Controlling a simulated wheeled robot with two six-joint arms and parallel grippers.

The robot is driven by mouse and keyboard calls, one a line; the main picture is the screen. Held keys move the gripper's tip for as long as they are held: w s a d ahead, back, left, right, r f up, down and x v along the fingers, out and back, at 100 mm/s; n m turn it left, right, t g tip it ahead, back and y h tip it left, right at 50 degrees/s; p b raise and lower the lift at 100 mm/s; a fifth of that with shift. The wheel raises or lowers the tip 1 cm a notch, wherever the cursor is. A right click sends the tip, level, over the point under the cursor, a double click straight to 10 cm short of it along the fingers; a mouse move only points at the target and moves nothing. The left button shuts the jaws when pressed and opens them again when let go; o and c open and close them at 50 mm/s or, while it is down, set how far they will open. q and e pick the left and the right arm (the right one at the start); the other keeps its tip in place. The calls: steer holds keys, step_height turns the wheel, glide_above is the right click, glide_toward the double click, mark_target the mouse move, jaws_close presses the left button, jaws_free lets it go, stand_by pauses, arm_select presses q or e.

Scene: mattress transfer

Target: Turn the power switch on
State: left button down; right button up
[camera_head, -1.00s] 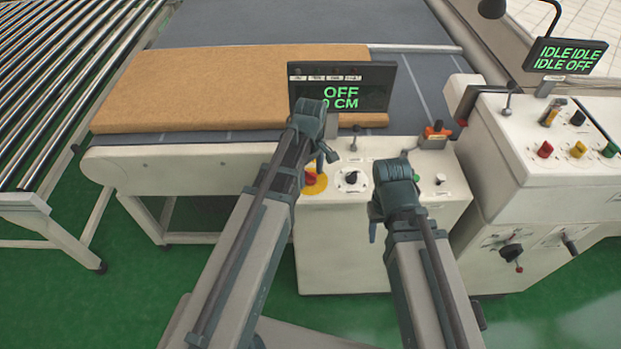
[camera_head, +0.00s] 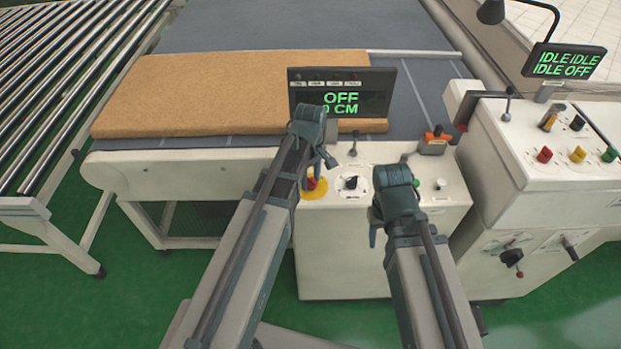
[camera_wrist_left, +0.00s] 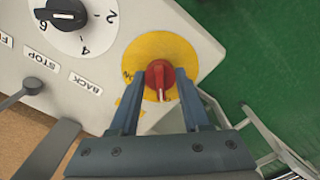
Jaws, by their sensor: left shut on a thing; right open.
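The power switch is a red knob (camera_wrist_left: 160,78) on a round yellow plate (camera_wrist_left: 150,52). In the left wrist view, my left gripper (camera_wrist_left: 157,86) has one finger on each side of the knob and is shut on it. The knob's white mark points toward the gripper's palm. In the head view the switch (camera_head: 313,184) is partly hidden by my left gripper (camera_head: 325,160). The display (camera_head: 341,92) above the panel reads OFF, with a CM line partly covered. My right gripper (camera_head: 385,205) is open and empty in front of the panel's right part.
A black numbered dial (camera_head: 351,183) sits just right of the switch; it also shows in the left wrist view (camera_wrist_left: 60,12). A small lever (camera_head: 354,143) stands behind it. A brown mattress (camera_head: 230,90) lies on the conveyor. Another control box (camera_head: 545,160) stands at right.

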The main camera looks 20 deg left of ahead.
arm_select(q)
steer(key=m, duration=0.3)
steer(key=shift+m, duration=0.4)
steer(key=m, duration=0.4)
steer(key=shift+m, duration=0.3)
steer(key=m, duration=0.4)
steer(key=shift+m, duration=2.4)
steer(key=shift+c, duration=1.8)
jaws_free()
steer(key=shift+r, duration=0.15)
